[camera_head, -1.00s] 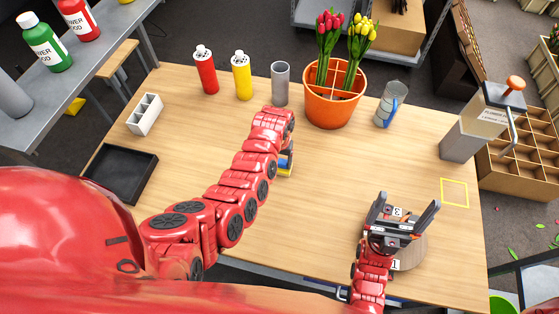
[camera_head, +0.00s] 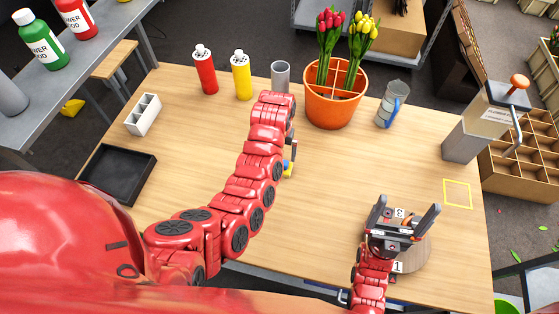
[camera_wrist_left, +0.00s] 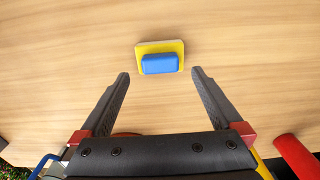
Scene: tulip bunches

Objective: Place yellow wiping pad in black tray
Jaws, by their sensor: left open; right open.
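The yellow wiping pad with a blue grip lies flat on the table in the left wrist view (camera_wrist_left: 174,46). In the head view it is a small patch of blue and yellow (camera_head: 288,168), partly hidden by my left arm. My left gripper (camera_wrist_left: 160,74) is open and empty, with the pad just ahead of its fingertips, roughly centred between them. In the head view that gripper is mostly hidden behind its arm. The black tray (camera_head: 118,178) lies empty at the table's left edge. My right gripper (camera_head: 409,205) is open and empty at the front right.
A white compartment holder (camera_head: 143,114) stands behind the tray. A red bottle (camera_head: 205,72), a yellow bottle (camera_head: 241,76), a grey cup (camera_head: 280,76) and an orange tulip pot (camera_head: 334,104) line the back. A round wooden block (camera_head: 412,262) is by my right gripper.

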